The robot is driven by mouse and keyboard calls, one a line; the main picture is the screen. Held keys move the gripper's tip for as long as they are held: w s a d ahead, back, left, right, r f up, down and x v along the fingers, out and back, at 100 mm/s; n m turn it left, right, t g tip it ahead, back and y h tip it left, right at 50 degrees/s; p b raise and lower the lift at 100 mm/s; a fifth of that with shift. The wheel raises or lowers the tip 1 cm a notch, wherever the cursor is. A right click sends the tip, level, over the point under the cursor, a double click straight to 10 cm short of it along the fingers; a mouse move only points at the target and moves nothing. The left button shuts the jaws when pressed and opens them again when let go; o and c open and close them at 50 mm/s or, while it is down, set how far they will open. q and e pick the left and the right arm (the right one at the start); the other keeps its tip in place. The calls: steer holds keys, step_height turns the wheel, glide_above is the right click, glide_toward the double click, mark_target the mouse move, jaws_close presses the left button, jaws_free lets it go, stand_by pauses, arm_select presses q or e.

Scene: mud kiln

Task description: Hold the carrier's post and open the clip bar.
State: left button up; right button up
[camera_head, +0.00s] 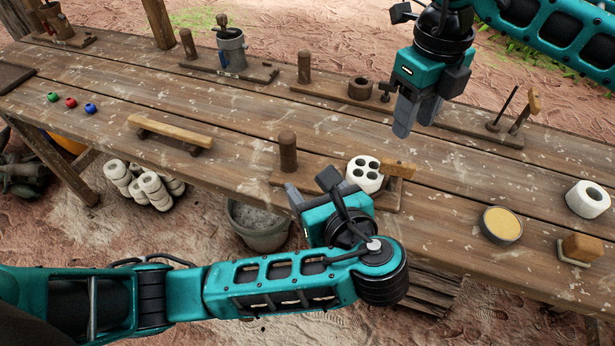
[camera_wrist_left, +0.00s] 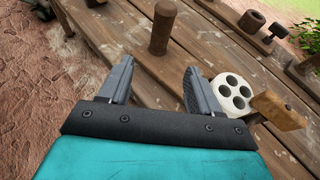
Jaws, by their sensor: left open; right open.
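The carrier (camera_head: 388,201) is a low wooden board near the table's front edge. Its round wooden post (camera_head: 288,152) stands upright at the left end. A white cylinder with several dark holes (camera_head: 364,174) sits at its right end, with the light wooden clip bar (camera_head: 398,170) at the cylinder's right side. My left gripper (camera_head: 309,188) is open and empty, in front of the post and apart from it. In the left wrist view the post (camera_wrist_left: 163,27) stands beyond and between the open fingers (camera_wrist_left: 156,72). My right gripper (camera_head: 416,119) is open, pointing down above the table behind the clip bar.
Similar boards with posts (camera_head: 304,67) line the table's back. A wooden bar on feet (camera_head: 170,132) and small coloured balls (camera_head: 71,102) are at left. A round tin (camera_head: 501,225), white roll (camera_head: 588,199) and wood-backed block (camera_head: 580,248) are at right. The mid-table is mostly clear.

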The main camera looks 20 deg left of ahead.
mark_target(291, 161)
arm_select(q)
steer(key=x, duration=1.2)
steer(key=shift+w+a, duration=0.25)
steer(key=shift+w, duration=0.05)
jaws_close()
stand_by(0.5)
